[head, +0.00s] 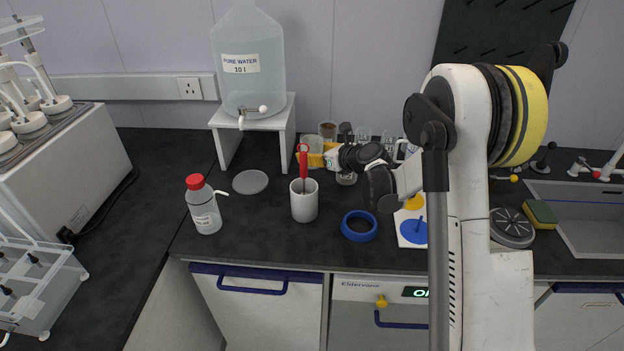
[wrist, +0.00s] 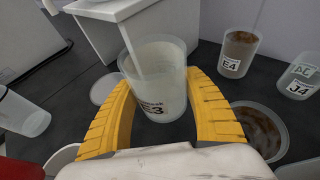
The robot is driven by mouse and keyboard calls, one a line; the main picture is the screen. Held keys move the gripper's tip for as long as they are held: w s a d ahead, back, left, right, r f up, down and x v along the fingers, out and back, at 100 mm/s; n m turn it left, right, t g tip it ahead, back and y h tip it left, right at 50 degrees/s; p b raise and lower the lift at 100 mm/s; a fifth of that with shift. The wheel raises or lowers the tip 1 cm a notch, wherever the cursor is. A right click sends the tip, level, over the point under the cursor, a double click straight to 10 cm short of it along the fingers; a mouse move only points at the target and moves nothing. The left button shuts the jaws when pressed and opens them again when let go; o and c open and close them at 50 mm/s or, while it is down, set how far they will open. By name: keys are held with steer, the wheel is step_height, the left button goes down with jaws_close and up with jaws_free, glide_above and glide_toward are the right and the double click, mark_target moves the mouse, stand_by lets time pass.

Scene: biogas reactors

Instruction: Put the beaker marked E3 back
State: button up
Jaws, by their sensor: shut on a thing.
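The clear beaker marked E3 (wrist: 155,80) stands between the two yellow fingers of my gripper (wrist: 160,105) in the wrist view, its label partly turned and low on its side. My gripper is shut on it. In the head view my gripper (head: 316,156) is at the back of the counter, right of the water stand, and the beaker (head: 313,141) shows partly behind the fingers and a red-handled tool. Whether its base touches the counter is hard to tell.
Beaker E4 (wrist: 238,55) with brown contents and beaker J4 (wrist: 300,78) stand to the right. Another beaker with brown contents (wrist: 262,132) is close by the right finger. The white water stand (head: 256,112), grey disc (head: 250,182), white cup (head: 304,203) and blue ring (head: 359,226) are nearby.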

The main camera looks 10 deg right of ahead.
mark_target(312, 169)
step_height(312, 169, down, 7)
steer(key=shift+r+b, duration=0.1)
steer(key=shift+b, duration=1.1)
steer(key=shift+f, duration=0.3)
steer(key=o, duration=1)
steer(key=shift+r, duration=0.1)
steer(key=shift+o, duration=0.2)
steer(key=shift+r, duration=0.3)
steer(key=p+v, duration=0.3)
steer(key=v, duration=0.9)
steer(key=shift+d+f, duration=0.1)
steer(key=shift+f, duration=0.05)
